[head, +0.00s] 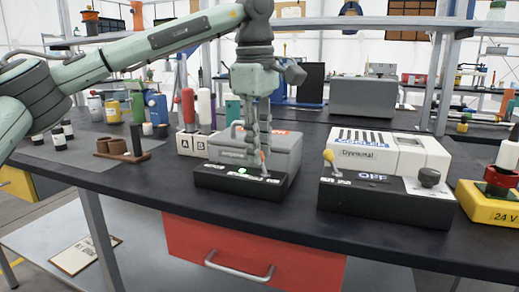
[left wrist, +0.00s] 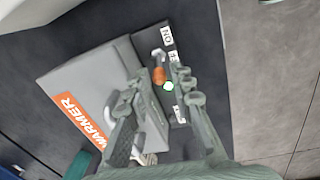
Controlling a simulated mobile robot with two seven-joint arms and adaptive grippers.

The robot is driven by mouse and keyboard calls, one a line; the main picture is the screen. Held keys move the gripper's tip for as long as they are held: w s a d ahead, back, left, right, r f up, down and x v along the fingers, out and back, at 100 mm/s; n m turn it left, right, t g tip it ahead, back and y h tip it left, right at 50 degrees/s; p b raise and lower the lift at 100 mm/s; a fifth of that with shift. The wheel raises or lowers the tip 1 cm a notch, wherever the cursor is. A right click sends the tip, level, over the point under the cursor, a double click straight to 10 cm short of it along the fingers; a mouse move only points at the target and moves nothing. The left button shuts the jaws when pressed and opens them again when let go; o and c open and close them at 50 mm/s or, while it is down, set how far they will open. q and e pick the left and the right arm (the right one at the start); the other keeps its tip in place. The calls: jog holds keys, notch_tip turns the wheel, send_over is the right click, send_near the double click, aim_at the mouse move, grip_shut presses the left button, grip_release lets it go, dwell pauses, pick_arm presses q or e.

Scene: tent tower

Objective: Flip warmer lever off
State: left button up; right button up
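The warmer (head: 275,150) is a grey box with an orange label and a black front panel (head: 225,181) with a lit green light. In the left wrist view the warmer (left wrist: 85,85) shows its "WARMER" label, and an "ON" label sits at the panel's upper end. In the head view my fingers hide the lever. My left gripper (head: 259,160) points down over the panel, its fingers (left wrist: 158,88) apart. My right gripper is in neither view.
A white-topped device with a black base (head: 385,200), a yellow-knobbed lever and an "OFF" label stands to the right. A block marked A and B (head: 191,143), with red and white handles, stands left of the warmer. A yellow "24 V" box (head: 488,208) is far right.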

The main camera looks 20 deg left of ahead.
pick_arm(q)
jog(key=shift+f, duration=0.3)
grip_shut()
jog(key=shift+w+a+f+h, duration=0.1)
jog(key=shift+a+h, duration=0.35)
jog(key=shift+h, duration=0.55)
